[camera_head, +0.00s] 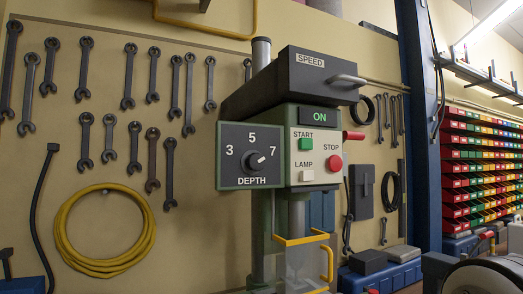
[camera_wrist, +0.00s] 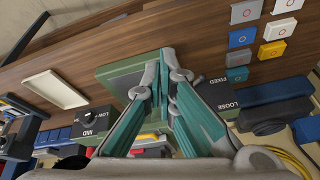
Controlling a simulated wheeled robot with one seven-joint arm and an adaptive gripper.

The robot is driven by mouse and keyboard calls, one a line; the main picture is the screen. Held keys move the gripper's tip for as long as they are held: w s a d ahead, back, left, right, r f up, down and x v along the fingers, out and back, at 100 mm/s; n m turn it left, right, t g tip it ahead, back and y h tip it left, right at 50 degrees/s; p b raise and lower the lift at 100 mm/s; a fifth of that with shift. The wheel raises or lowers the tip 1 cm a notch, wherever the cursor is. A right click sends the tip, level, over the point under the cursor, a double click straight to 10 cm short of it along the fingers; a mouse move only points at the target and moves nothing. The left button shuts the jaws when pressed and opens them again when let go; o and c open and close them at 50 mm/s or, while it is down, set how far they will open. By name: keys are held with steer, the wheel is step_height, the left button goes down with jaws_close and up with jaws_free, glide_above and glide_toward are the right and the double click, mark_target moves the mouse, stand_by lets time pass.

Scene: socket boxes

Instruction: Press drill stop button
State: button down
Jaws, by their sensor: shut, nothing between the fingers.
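The drill stands in the head view with a green-grey body (camera_head: 300,115). Its front panel carries the round red stop button (camera_head: 335,162) below the word STOP. Left of it are the green start button (camera_head: 306,144) and the cream lamp button (camera_head: 307,176). The small display (camera_head: 319,117) above reads ON in green. My gripper (camera_wrist: 166,55) shows only in the wrist view, its teal fingers shut with the tips together and nothing between them. The stop button cannot be made out in the wrist view, so its distance from my gripper cannot be told.
A depth dial (camera_head: 252,161) sits left of the buttons, and a yellow guard frame (camera_head: 300,239) hangs below.

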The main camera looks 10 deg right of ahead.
mark_target(337, 169)
steer(key=w+a+r+m+t+y+p, duration=0.1)
steer(key=w+r+m+t+y+p, duration=0.15)
steer(key=w+r+m+y, duration=0.4)
steer(key=w+a+r+m+t+y+p, duration=0.1)
steer(key=w+r+t+p, duration=0.15)
steer(key=r, duration=0.75)
steer(key=w+d+r+m+t+h+p, duration=0.1)
steer(key=w+d+r+m+t+p, duration=0.1)
steer(key=d+r, duration=0.5)
steer(key=w+d+r+m+t+h+p, duration=0.2)
steer(key=w+d+r+m+t, duration=0.3)
steer(key=d, duration=0.5)
steer(key=shift+r+t, duration=0.7)
steer(key=shift+r, duration=0.2)
steer(key=shift+w+h, duration=0.1)
steer(key=shift+h, duration=0.15)
steer(key=p+x, duration=0.3)
steer(key=x, duration=1)
steer(key=shift+w+a+f, duration=0.1)
steer(key=shift+w, duration=0.3)
steer(key=shift+w, duration=0.15)
